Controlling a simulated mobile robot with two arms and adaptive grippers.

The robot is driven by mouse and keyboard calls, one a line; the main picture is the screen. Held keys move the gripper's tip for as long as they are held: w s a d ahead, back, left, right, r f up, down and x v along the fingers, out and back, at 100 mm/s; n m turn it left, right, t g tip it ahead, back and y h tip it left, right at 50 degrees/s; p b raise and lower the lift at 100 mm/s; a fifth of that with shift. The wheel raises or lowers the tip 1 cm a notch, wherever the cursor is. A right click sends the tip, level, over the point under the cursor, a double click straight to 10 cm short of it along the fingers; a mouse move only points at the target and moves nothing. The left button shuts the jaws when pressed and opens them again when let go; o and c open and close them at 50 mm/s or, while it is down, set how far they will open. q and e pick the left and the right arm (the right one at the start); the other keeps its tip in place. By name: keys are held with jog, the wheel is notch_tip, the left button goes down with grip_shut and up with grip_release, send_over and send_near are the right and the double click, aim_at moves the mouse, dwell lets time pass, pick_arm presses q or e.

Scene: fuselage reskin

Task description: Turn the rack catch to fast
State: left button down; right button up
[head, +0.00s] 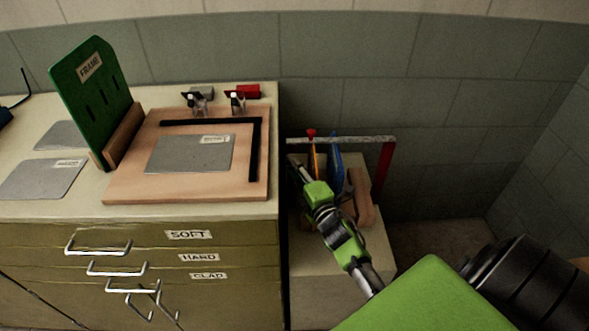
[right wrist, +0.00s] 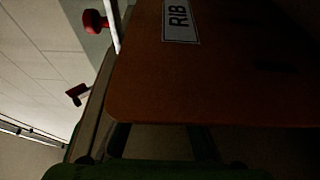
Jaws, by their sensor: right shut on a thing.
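The rack (head: 350,139) stands in the gap right of the bench, with a pale top bar and a red upright at its right end. The red knob of its catch (head: 311,133) sits at the left end of that bar; I cannot read the catch's setting. A similar red knob shows in the right wrist view (right wrist: 95,22). My right gripper (head: 293,159) reaches in below the knob, left of the orange panel (head: 314,160). My left gripper is out of view.
A blue panel (head: 335,155) stands upright in the rack beside the orange one. The bench (head: 90,205) on the left carries a green FRAME panel (head: 92,100), a wooden board (head: 120,185) and grey sheets. Tiled walls close off the back and right.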

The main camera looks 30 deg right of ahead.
jog(key=o, duration=0.8)
jog(key=shift+o, duration=0.2)
jog(key=shift+s, duration=0.15)
jog(key=s+a, duration=0.2)
jog(key=s, duration=0.9)
jog(key=shift+s, duration=0.35)
jog(key=shift+d+f, duration=0.1)
